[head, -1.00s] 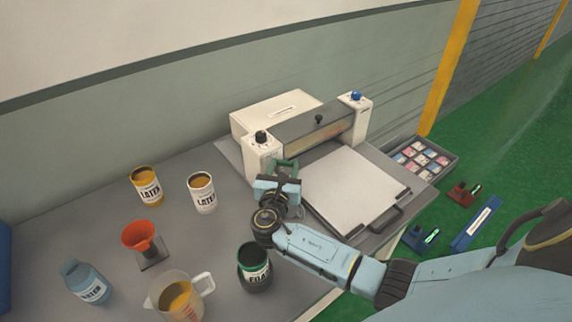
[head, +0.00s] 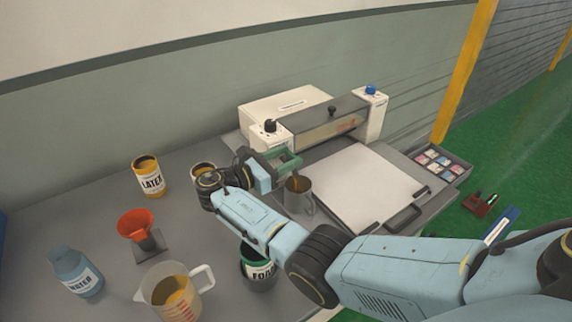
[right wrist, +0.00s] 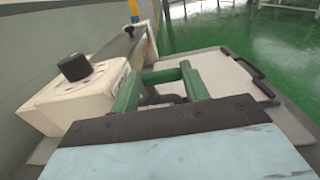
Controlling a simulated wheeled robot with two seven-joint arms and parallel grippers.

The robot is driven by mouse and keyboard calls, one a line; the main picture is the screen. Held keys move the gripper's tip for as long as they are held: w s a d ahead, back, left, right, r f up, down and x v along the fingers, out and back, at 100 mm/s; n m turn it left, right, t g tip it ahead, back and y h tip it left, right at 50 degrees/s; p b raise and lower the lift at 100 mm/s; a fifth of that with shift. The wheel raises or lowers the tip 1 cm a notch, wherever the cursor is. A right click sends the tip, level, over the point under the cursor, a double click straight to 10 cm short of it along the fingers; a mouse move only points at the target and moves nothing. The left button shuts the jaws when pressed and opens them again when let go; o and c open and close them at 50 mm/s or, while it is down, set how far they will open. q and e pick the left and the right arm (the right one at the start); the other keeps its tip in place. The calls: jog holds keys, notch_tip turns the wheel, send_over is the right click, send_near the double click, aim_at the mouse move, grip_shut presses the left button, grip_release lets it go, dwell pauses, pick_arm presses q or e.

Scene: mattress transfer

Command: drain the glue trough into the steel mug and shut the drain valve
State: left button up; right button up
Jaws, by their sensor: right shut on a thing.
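The steel mug (head: 303,203) stands upright at the front left of the roller machine, with its handle to the right. Brown glue shows at its mouth; I cannot tell its level. The glue trough (head: 328,140) lies along the machine beneath the dark cover. My right gripper (head: 289,162) has green fingers and is just above and left of the mug, at the machine's left end. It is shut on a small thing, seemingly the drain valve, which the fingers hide. In the right wrist view its fingers (right wrist: 165,78) reach past the white end housing. My left gripper is not in view.
An orange latex can (head: 149,181), a second can (head: 203,170) partly behind my arm, a red funnel (head: 136,224), a water bottle (head: 75,275), a glue jug (head: 172,300) and a foam can (head: 258,272) stand on the table. A white board (head: 365,185) lies before the machine.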

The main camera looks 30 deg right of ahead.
jog(key=shift+w+r+m+g, duration=0.1)
jog(key=shift+m+g, duration=0.2)
jog(key=shift+g, duration=0.1)
jog(key=o, duration=1)
